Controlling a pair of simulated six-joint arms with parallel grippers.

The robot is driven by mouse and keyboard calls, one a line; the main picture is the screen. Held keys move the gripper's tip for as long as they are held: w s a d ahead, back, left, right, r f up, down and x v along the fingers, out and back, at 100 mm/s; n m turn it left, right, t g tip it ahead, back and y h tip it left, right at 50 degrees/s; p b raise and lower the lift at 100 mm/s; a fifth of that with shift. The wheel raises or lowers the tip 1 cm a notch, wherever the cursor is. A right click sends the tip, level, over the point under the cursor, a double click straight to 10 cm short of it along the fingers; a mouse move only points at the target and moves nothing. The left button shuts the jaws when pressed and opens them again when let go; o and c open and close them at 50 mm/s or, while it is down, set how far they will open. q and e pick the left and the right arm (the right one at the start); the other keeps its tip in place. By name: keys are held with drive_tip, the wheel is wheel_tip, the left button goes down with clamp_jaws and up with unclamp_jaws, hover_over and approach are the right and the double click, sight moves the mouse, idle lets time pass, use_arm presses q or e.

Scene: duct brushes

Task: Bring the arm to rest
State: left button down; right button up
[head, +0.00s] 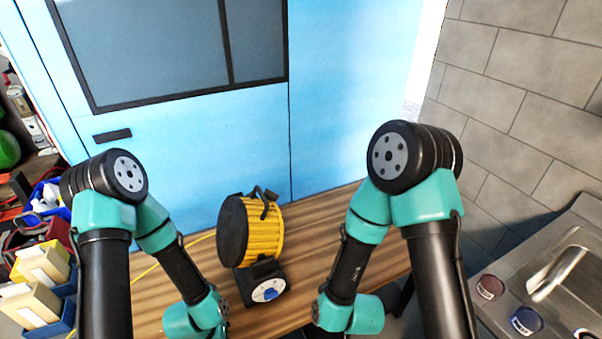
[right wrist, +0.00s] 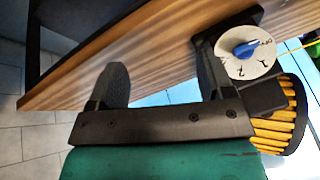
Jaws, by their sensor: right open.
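My right gripper (right wrist: 160,82) shows in the right wrist view. Its two black fingers are wide apart and nothing is between them. The wooden bench top (right wrist: 150,50) lies beyond the fingers. In the head view both of my arms are folded, with their wrists low over the bench, and the fingers of neither gripper can be made out there. The yellow and black drum machine (head: 262,232) stands between the arms on the bench. Its white dial with a blue knob (right wrist: 248,52) is close beside the right finger in the right wrist view; I cannot tell whether they touch.
A blue panel with a dark window (head: 320,110) stands behind the bench. Bins with boxes (head: 40,268) are at the left. A metal sink (head: 565,270) with two round containers, red (head: 490,287) and blue (head: 526,320), is at the right. Bare bench (head: 310,225) shows right of the drum.

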drive_tip(key=s+d+f+m+g, duration=0.1)
drive_tip(key=s+d+f, duration=0.1)
drive_tip(key=d, duration=0.5)
drive_tip(key=s+d+f+m+g, duration=0.2)
drive_tip(key=d+f, duration=0.3)
drive_tip(key=d, duration=0.1)
drive_tip(key=shift+d+f+g+y, duration=0.15)
drive_tip(key=shift+d+g+y, duration=0.15)
drive_tip(key=shift+d, duration=0.05)
